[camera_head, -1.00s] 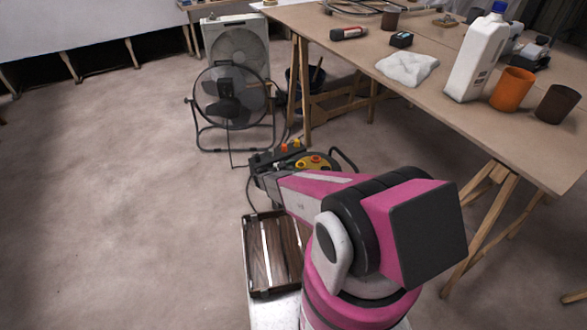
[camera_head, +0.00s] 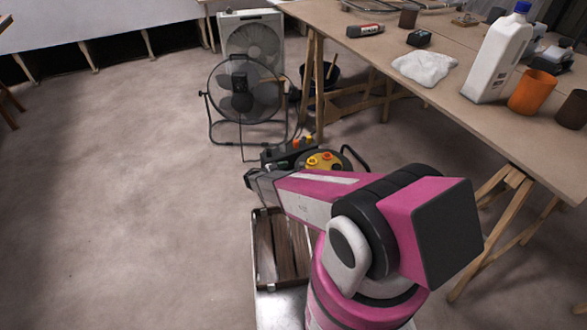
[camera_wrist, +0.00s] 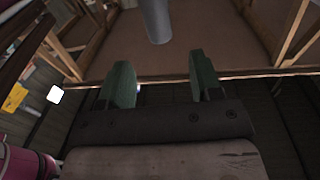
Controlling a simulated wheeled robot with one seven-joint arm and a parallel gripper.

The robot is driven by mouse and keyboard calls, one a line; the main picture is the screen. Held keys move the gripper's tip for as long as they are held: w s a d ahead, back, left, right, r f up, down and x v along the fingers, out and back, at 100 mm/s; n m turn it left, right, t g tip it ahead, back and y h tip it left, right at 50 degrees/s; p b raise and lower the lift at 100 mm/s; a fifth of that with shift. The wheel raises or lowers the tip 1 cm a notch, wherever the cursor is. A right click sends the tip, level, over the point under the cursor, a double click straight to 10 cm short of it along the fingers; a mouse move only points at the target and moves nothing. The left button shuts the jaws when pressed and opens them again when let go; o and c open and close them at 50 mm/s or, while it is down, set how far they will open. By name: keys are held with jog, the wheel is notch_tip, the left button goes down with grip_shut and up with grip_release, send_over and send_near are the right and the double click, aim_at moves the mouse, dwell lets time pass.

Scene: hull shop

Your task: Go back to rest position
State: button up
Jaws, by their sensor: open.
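My gripper (camera_head: 253,179) is at the end of my pink and white arm in the head view, above the far end of a dark slatted crate (camera_head: 256,262). The jaw opening is hard to make out there. In the wrist view, my gripper (camera_wrist: 159,65) shows two green fingers standing wide apart with nothing between them. A grey cylinder (camera_wrist: 157,20) shows beyond the fingertips, apart from them.
A trestle table (camera_head: 440,95) on the right holds a white bottle (camera_head: 496,60), an orange cup (camera_head: 531,93) and a white cloth (camera_head: 424,68). A black floor fan (camera_head: 243,92) stands beyond my arm. Open floor lies to the left.

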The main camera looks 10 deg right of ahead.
jog(key=shift+s+a, duration=0.1)
jog(key=shift+a, duration=0.3)
jog(key=shift+r, duration=0.1)
jog(key=s+d+r+n+g+y, duration=0.6)
jog(key=s+d+r+y, duration=0.25)
jog(key=r, duration=0.45)
jog(key=s+r+n+t+y, duration=0.1)
jog(key=s+r+n+y, duration=0.2)
jog(key=r, duration=0.4)
jog(key=s+r+n+y, duration=0.4)
jog(key=r+n+y, duration=0.2)
jog(key=r, duration=0.1)
jog(key=shift+s+t, duration=0.3)
jog(key=shift+t, duration=0.1)
jog(key=shift+d, duration=0.15)
